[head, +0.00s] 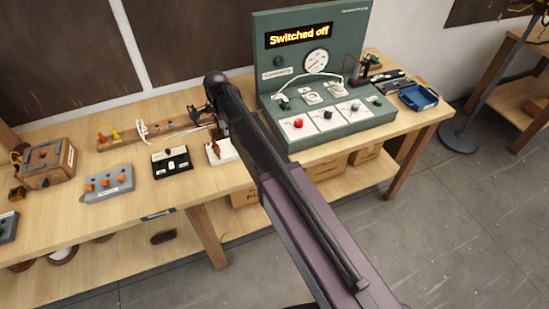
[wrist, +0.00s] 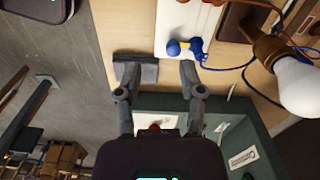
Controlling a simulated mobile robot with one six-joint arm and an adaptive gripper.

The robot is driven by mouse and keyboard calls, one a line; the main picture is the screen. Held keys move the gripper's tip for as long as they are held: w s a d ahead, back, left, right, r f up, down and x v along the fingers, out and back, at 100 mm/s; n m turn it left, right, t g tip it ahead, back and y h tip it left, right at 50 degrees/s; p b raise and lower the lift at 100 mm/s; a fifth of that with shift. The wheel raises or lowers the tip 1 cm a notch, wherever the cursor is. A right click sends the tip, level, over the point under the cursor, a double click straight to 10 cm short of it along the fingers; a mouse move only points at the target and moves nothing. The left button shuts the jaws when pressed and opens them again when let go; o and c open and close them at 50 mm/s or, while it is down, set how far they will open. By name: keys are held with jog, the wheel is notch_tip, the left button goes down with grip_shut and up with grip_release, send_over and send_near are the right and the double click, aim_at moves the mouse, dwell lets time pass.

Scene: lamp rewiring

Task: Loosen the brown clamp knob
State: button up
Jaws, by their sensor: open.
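A small brown piece (head: 215,146), which looks like the clamp knob, stands on a white block (head: 221,154) on the bench in the head view. My arm partly covers that block. I cannot make out a brown knob for sure in the wrist view. There a white board (wrist: 193,22) carries a blue and yellow part (wrist: 185,47) just beyond the fingertips. My gripper (wrist: 158,70) is open with nothing between its fingers. A dark grey block (wrist: 146,72) lies by the left finger. I cannot tell whether they touch.
A green console (head: 330,135) reading "Switched off" stands right of my arm. A bulb (wrist: 300,85) with blue and orange wires is at right in the wrist view. A black switch box (head: 172,162) and a grey box (head: 108,185) stand to the left.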

jog(key=s+d+f+n+b, duration=0.3)
jog(key=s+d, duration=0.1)
jog(key=d, duration=0.4)
jog(key=s+d+f+n+b, duration=0.3)
jog(key=s+d+f, duration=0.1)
jog(key=d, duration=0.5)
jog(key=shift+s+d+n+b, duration=0.2)
jog(key=shift+s+n+b, duration=0.1)
jog(key=shift+s+n, duration=0.15)
jog(key=shift+s, duration=0.1)
jog(key=s+d+n, duration=0.6)
jog(key=s+d, duration=0.5)
jog(key=shift+d, duration=0.15)
